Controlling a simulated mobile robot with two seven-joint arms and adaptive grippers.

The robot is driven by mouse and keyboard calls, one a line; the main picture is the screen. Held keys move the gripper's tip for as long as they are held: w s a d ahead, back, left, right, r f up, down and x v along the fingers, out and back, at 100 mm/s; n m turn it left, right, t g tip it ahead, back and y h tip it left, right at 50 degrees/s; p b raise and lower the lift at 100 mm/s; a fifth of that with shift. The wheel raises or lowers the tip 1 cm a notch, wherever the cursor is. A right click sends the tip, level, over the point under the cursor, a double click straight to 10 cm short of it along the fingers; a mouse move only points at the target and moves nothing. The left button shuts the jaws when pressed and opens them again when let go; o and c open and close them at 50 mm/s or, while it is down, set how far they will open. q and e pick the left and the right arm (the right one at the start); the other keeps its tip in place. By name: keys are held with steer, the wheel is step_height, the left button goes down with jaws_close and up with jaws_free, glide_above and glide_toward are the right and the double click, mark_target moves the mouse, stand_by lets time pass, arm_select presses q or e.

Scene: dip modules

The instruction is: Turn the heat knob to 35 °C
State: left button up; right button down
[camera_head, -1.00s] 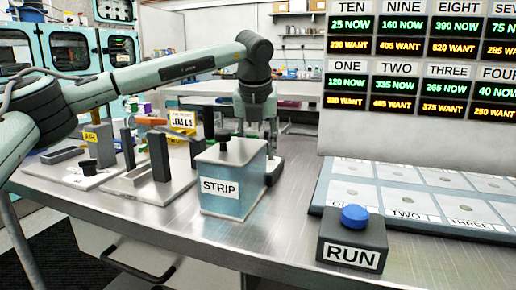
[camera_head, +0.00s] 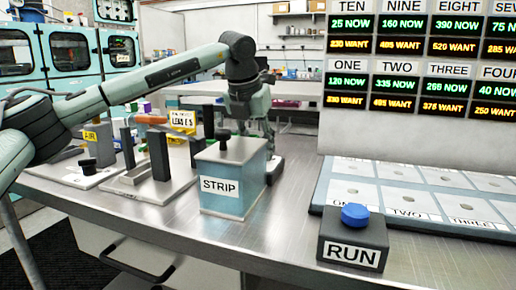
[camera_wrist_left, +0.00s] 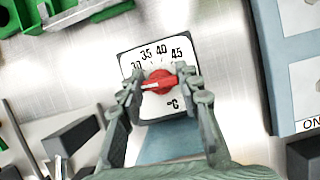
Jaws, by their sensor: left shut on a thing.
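The heat knob (camera_wrist_left: 160,83) is red with a white pointer line, on a white dial plate (camera_wrist_left: 180,103) marked 30, 35, 40, 45 and °C. The pointer faces left in the wrist view, a little below the 30 mark. My left gripper (camera_wrist_left: 160,86) is over the dial with one finger on each side of the knob, shut on it.
The STRIP box (camera_head: 230,185) with a black knob on top stands in front of my left gripper. The RUN box (camera_head: 352,240) with a blue button is to its right, before the numbered panel (camera_head: 400,190). Green parts (camera_wrist_left: 75,12) lie near the dial.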

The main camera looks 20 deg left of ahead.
arm_select(q)
steer(key=shift+m, duration=0.5)
steer(key=m+h+p, duration=0.1)
steer(key=m, duration=0.1)
steer(key=shift+r+m+g, duration=0.1)
steer(key=shift+m+g, duration=0.2)
steer(key=shift+m, duration=0.1)
steer(key=m+h+p, duration=0.1)
steer(key=m, duration=0.2)
steer(key=shift+m+g+h+p, duration=0.3)
steer(key=shift+m, duration=0.4)
steer(key=shift+m+g+h, duration=0.3)
steer(key=shift+m+g, duration=0.1)
steer(key=shift+m, duration=0.5)
steer(key=shift+a+m+g+h, duration=0.1)
steer(key=shift+m+g+h, duration=0.4)
steer(key=shift+m, duration=1.4)
arm_select(e)
steer(key=s+d+f+g, duration=0.1)
steer(key=s+f, duration=0.3)
steer(key=f, duration=0.4)
steer(key=shift+f, duration=0.35)
arm_select(q)
steer(key=shift+g+y, duration=0.3)
steer(key=o, duration=1.2)
steer(key=shift+c, duration=0.2)
